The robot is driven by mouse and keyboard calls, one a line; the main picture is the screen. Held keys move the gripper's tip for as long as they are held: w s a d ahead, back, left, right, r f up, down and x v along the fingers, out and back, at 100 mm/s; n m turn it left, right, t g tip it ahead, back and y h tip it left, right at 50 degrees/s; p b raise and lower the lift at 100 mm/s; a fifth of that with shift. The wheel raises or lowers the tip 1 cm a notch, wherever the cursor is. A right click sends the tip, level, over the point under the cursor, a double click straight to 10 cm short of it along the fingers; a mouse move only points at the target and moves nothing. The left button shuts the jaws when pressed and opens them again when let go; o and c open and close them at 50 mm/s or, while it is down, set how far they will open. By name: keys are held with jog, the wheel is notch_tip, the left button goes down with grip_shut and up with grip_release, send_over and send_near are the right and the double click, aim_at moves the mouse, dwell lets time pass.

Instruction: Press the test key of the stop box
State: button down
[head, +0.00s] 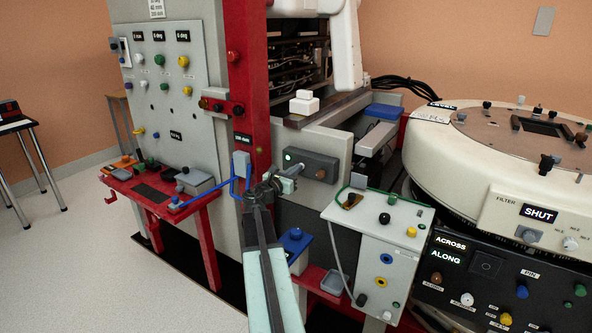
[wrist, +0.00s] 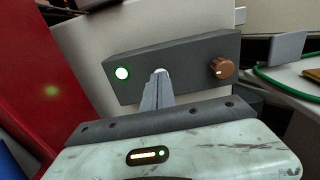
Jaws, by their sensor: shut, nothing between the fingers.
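A dark grey box, which looks like the stop box (head: 323,160), is fixed to the pale machine side in the head view. In the wrist view the box (wrist: 190,62) shows a lit lamp with a green ring (wrist: 122,73) at its left and a brown knob (wrist: 221,68) at its right. My gripper (wrist: 159,78) is shut and empty, its tips in front of the middle of the box's face. A small pale round part, perhaps the test key (wrist: 160,70), shows just at the tips and is mostly hidden. I cannot tell whether they touch. My gripper (head: 300,172) also shows in the head view.
A white-topped control box (head: 385,225) stands right of my arm. A red post (head: 250,100) and a blue bent rail (head: 236,180) are on the left. A big round white machine (head: 480,160) fills the right.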

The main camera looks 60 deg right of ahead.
jog(key=a, duration=1.3)
jog(key=shift+w+a, duration=0.1)
